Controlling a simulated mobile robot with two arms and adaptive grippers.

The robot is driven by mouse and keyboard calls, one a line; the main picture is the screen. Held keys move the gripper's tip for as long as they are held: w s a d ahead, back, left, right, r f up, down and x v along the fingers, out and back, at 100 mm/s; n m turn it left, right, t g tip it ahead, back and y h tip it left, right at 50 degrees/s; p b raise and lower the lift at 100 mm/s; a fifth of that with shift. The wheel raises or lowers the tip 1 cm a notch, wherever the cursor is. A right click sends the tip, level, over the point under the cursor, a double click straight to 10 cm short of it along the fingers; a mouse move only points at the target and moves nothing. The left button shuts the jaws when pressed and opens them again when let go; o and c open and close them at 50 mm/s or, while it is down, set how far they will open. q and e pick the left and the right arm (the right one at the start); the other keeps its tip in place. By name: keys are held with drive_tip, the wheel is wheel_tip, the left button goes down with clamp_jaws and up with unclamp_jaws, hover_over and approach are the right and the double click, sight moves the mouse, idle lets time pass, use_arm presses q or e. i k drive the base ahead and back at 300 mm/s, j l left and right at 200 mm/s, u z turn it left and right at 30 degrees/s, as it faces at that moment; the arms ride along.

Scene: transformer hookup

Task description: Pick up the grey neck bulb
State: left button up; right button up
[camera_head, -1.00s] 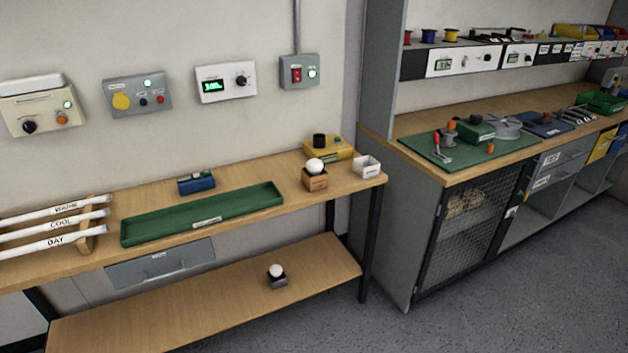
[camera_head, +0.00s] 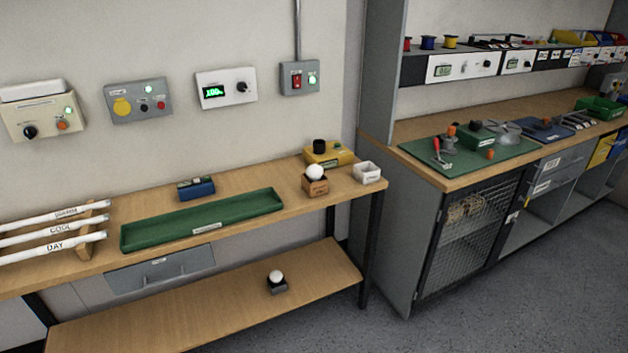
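Two round white bulbs are in the head view. One bulb (camera_head: 276,276) sits in a small dark grey holder (camera_head: 278,288) on the lower shelf of the left bench. The other bulb (camera_head: 315,172) sits on a small brown wooden box (camera_head: 315,188) on the bench top, near its right end. Both necks are hidden or too small to make out, so I cannot tell from them which bulb has the grey neck. Neither of my grippers is in view.
The bench top (camera_head: 240,222) carries white tubes on a rack (camera_head: 54,230), an empty green tray (camera_head: 208,222), a blue box (camera_head: 196,188), a yellow box (camera_head: 328,153) and a white container (camera_head: 367,172). Most of the lower shelf (camera_head: 190,312) is bare. Grey floor (camera_head: 480,315) lies open at right.

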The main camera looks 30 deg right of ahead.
sight(314, 171)
drive_tip(key=i+l, duration=0.15)
drive_tip(key=l, duration=0.25)
drive_tip(key=i+l+u, duration=0.15)
drive_tip(key=l, duration=0.25)
drive_tip(key=i+l, duration=0.1)
drive_tip(key=l, duration=0.35)
drive_tip(key=i+l+u, duration=0.15)
drive_tip(key=l, duration=0.25)
